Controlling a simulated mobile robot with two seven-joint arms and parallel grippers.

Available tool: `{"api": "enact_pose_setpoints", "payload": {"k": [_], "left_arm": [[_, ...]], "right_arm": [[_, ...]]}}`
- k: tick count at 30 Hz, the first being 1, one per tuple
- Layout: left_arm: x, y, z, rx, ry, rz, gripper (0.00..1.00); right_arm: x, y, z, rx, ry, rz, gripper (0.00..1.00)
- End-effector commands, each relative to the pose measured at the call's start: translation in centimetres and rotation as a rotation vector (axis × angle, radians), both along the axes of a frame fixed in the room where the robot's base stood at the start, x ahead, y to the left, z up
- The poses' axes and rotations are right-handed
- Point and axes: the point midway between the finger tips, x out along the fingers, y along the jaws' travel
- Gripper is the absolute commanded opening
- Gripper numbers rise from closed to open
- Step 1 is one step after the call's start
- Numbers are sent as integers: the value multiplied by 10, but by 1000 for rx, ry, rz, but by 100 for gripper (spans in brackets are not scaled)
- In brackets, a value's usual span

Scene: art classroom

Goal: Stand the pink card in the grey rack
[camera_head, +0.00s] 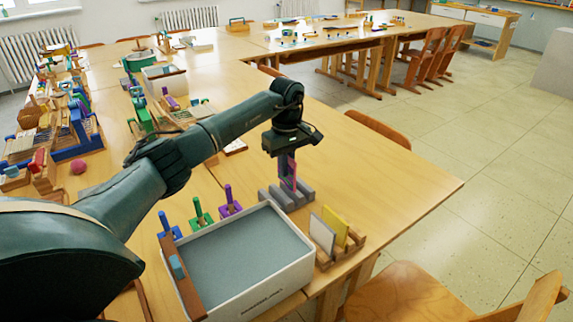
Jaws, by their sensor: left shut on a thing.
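The pink card (289,181) is upright in my left gripper (288,160), which is shut on it and points down. The gripper's fingers cover part of the card. The grey rack (297,196), a low ridged block, is on the table directly below. The card's lower end meets the rack in the picture; I cannot tell whether it is in a slot or just above. My right gripper is not in view.
A white bin (276,290) with a grey inside stands in front of the rack. A wooden holder (325,262) with a white card (322,233) and a yellow card (336,224) is at the right. Stamp-like blue, green and purple tools stand left.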

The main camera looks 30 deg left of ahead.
Motion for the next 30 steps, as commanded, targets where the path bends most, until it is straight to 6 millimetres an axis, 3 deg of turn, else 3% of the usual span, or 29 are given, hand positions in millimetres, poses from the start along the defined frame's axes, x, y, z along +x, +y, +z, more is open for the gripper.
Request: {"api": "enact_pose_setpoints", "payload": {"k": [30], "left_arm": [[0,0,-14,0,0,1,0]], "right_arm": [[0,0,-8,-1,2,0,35]]}}
